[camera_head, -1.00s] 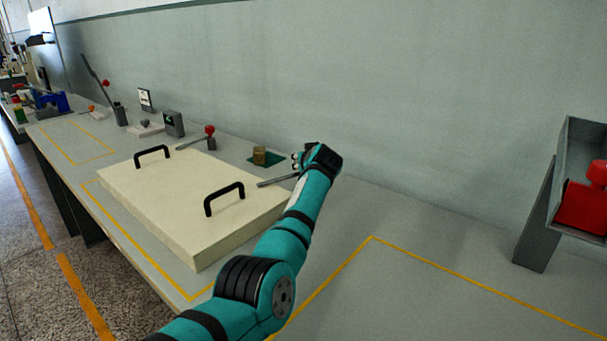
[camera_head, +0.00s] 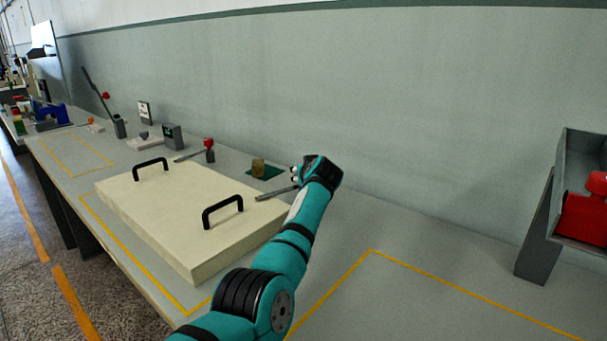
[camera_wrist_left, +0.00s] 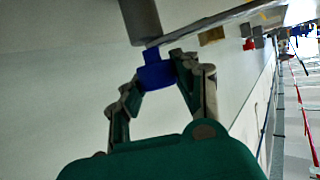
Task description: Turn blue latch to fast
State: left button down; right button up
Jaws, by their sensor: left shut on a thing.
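The blue latch knob (camera_wrist_left: 157,72) shows in the left wrist view, between the fingertips of my left gripper (camera_wrist_left: 160,76). The gripper is shut on it. A grey bar (camera_wrist_left: 215,22) runs from the knob toward the upper right, beside a dark grey post (camera_wrist_left: 140,18). In the head view my left gripper (camera_head: 306,171) is at the back of the bench and hides the blue knob. The grey bar (camera_head: 275,193) there reaches left from the gripper to the edge of the cream panel (camera_head: 170,212). My right gripper is not in view.
The panel has two black handles (camera_head: 222,209). A similar bar with a red knob (camera_head: 208,143) and a brass-coloured block (camera_head: 258,167) on a green pad stand behind it. A grey rack with a red part (camera_head: 585,217) is at the right. The front-right bench is clear.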

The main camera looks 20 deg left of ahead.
pick_arm(q)
jog(key=shift+d+f, duration=0.3)
jog(key=shift+f, duration=0.05)
jog(key=c, duration=1.2)
grip_release()
jog(key=o, duration=0.3)
jog(key=shift+d+r, duration=0.1)
jog(key=shift+d, duration=0.05)
jog(key=shift+r, duration=0.1)
jog(key=shift+s+r, duration=0.1)
jog(key=v, duration=0.7)
